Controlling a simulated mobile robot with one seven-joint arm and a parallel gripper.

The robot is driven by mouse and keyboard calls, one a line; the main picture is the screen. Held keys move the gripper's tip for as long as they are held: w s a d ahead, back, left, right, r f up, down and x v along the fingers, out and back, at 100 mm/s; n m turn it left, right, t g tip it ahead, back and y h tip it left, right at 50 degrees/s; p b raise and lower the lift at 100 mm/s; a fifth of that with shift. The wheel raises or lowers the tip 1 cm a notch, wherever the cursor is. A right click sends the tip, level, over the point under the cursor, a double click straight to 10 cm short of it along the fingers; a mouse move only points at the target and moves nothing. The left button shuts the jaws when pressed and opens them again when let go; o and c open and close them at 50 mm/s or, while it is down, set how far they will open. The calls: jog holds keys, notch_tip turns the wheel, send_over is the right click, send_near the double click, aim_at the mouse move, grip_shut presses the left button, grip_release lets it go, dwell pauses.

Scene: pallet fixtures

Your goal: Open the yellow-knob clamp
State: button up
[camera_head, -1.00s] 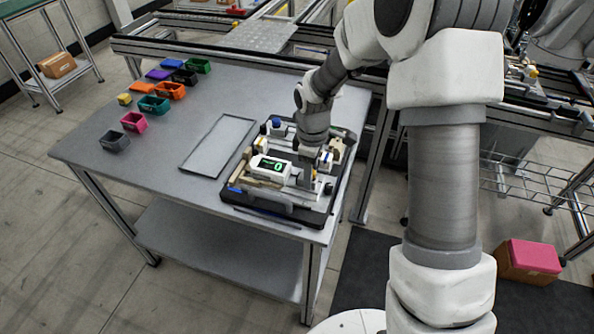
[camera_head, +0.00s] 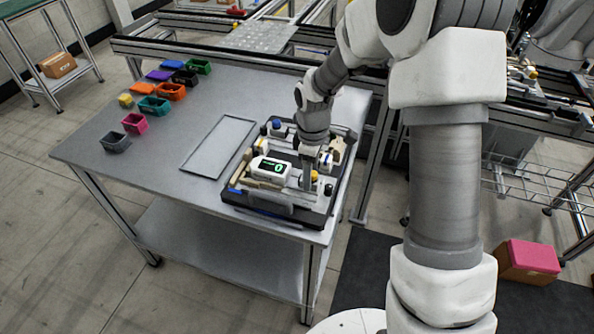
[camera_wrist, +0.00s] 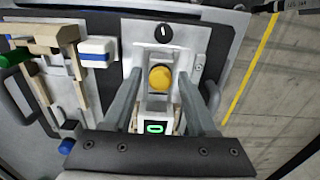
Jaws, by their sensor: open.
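The yellow knob (camera_wrist: 160,77) of the clamp is seen from above in the wrist view, on a pale metal plate (camera_wrist: 140,55). In the head view the yellow knob (camera_head: 314,176) shows beside my fingers. My gripper (camera_wrist: 159,80) is open, with one finger on each side of the knob and a visible gap on both sides. In the head view my gripper (camera_head: 306,182) points down over the right part of the black fixture pallet (camera_head: 262,206). I cannot tell exactly how high the fingertips are relative to the knob.
A white device with a green display (camera_head: 272,169) sits on the pallet close to my gripper. An empty grey tray (camera_head: 217,147) and several coloured bins (camera_head: 134,123) are on the table (camera_head: 110,172).

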jog(key=shift+r+p, duration=2.45)
jog(key=shift+r, duration=1.1)
jog(key=shift+r, duration=0.2)
jog(key=s+d+r+m+t, duration=0.25)
jog(key=s+r+m, duration=0.2)
jog(key=r, duration=0.35)
jog(key=s+d+r+m+t, duration=0.1)
jog(key=s+d+r+m, duration=0.2)
jog(key=s+r, duration=0.35)
jog(key=s+d+r+m+t, duration=0.1)
jog(key=s+r+m+t, duration=0.1)
jog(key=s+r+m, duration=0.4)
jog(key=shift+s+d+r, duration=0.4)
jog(key=shift+s+r, duration=0.1)
jog(key=shift+s, duration=2.2)
